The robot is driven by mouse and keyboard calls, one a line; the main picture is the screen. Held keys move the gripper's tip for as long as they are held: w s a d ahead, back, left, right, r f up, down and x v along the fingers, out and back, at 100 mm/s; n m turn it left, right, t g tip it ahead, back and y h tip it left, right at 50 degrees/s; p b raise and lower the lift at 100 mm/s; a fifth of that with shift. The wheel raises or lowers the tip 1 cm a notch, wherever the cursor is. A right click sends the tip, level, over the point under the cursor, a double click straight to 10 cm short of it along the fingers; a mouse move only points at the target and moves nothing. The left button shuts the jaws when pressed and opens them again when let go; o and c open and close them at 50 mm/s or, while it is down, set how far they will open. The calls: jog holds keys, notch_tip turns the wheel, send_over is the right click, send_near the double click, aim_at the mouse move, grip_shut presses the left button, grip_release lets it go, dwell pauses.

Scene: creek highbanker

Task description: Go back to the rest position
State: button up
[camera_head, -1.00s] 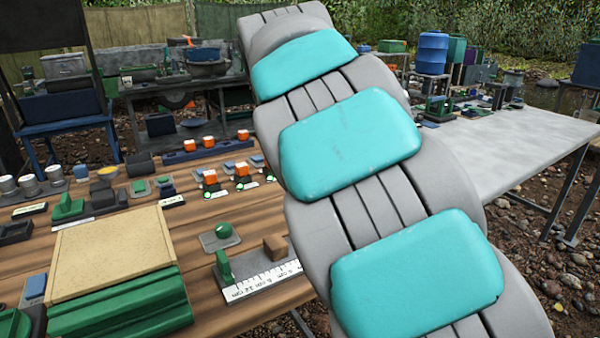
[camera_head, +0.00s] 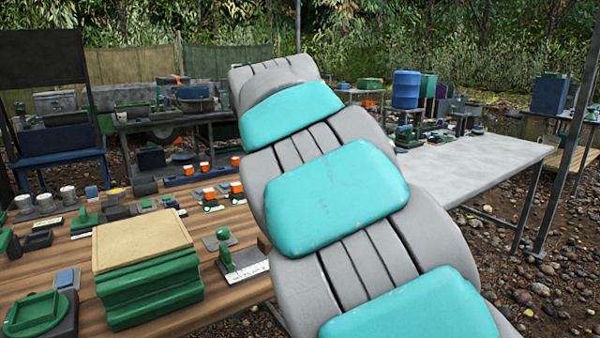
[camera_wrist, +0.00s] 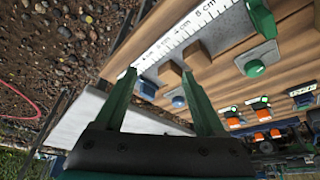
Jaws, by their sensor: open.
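My gripper (camera_wrist: 160,80) shows in the wrist view as two green fingers standing wide apart, with no object clasped between them. Beyond the fingertips lie a brown block (camera_wrist: 170,73) and a white ruler strip (camera_wrist: 185,28) on the wooden table. In the head view my grey and turquoise arm fills the middle and right. The gripper end does not show there. The ruler strip (camera_head: 247,272) and a green upright (camera_head: 226,258) stand left of my arm.
The wooden table (camera_head: 60,262) holds a tan-topped green box (camera_head: 145,238) and several small parts. A pale grey table (camera_head: 480,165) at right is mostly bare. A metal post (camera_head: 565,150) stands beyond it. Gravel lies at the lower right.

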jog(key=s+d+f+g, duration=0.1)
jog(key=s+d+f, duration=0.3)
jog(key=s+d, duration=0.3)
jog(key=s+d+f+g, duration=0.2)
jog(key=s+d+f, duration=0.1)
jog(key=s+d, duration=0.4)
jog(key=s+d+f+n+g, duration=0.1)
jog(key=s+f, duration=0.3)
jog(key=s, duration=0.3)
jog(key=s+d+f+n+g+y, duration=0.1)
jog(key=s+f, duration=0.3)
jog(key=s, duration=0.4)
jog(key=s+d+f+n+g, duration=0.1)
jog(key=s+f, duration=0.4)
jog(key=s, duration=0.2)
jog(key=shift+s, duration=0.2)
jog(key=shift+f, duration=0.1)
